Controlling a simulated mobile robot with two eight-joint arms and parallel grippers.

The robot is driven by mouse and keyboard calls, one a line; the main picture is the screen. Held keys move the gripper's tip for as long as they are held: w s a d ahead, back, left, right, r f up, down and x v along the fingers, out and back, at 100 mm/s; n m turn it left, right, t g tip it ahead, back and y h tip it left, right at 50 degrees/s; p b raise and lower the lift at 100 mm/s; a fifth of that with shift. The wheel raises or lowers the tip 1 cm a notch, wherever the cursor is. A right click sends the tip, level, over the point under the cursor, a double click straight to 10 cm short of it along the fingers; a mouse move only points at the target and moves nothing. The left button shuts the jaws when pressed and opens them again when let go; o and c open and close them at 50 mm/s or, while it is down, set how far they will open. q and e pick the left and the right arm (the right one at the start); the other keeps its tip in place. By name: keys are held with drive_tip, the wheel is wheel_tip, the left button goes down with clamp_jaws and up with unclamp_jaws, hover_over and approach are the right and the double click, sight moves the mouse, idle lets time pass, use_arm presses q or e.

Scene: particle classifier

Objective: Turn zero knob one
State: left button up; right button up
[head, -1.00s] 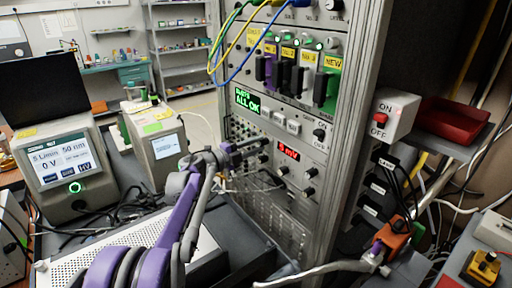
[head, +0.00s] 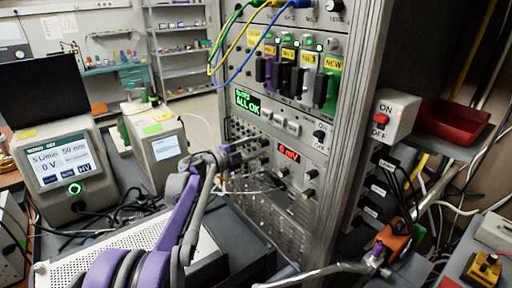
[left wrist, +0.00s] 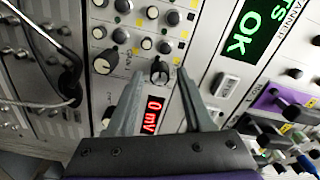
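The black knob (left wrist: 159,71) I face sits on the grey rack panel beside a red display (left wrist: 153,113) reading about 0 mV. My left gripper (left wrist: 160,74) is open, with one finger on each side of this knob in the left wrist view. I cannot tell whether the fingers touch it. In the head view my left gripper (head: 262,152) is at the panel, just left of the red display (head: 288,152), and hides that knob. The knob's label is too small to read. My right gripper is not in view.
Other knobs (head: 310,174) sit right of and below the display. Colored cables (head: 235,50) hang over the upper modules. A red tray (head: 452,121) and a switch box (head: 391,114) are right of the rack.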

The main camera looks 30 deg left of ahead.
use_arm(q)
drive_tip(key=shift+o, duration=0.3)
drive_tip(key=v, duration=1)
drive_tip(key=shift+s+a+b, duration=0.15)
drive_tip(key=shift+s+b, duration=0.2)
drive_tip(key=shift+b, duration=0.05)
